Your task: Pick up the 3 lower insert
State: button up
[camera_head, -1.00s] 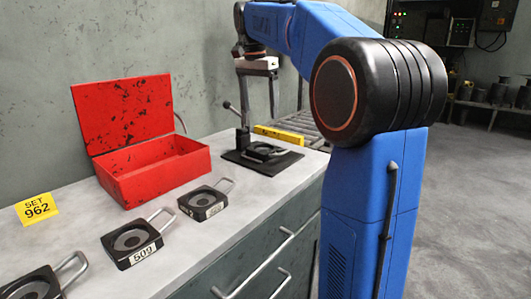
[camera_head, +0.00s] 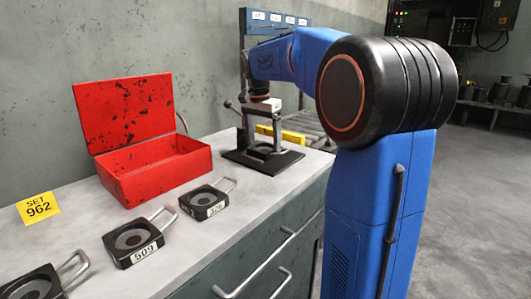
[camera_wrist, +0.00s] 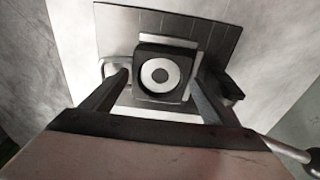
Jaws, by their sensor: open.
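A dark square insert with a pale ring on its face sits on the black fixture plate (camera_wrist: 230,45). It shows in the wrist view (camera_wrist: 160,75), with a handle at its left. My gripper (camera_wrist: 160,88) is open, one finger on each side of this insert; contact cannot be told. In the head view my gripper (camera_head: 263,133) is low over the fixture (camera_head: 285,159) and partly hides the insert. Three similar handled inserts lie on the bench: one (camera_head: 204,199) with a small label, one marked 509 (camera_head: 132,239), and one (camera_head: 33,287) cut by the picture edge. I cannot read a 3 on any.
An open red box (camera_head: 160,176) stands on the bench behind the loose inserts. A yellow card reading SET 962 (camera_head: 38,209) is at the left. The grey wall is close behind the bench.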

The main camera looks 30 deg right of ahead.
jog(key=shift+f, duration=0.45)
jog(key=c, duration=1.8)
jog(key=shift+c, duration=0.2)
jog(key=shift+d+r, duration=0.1)
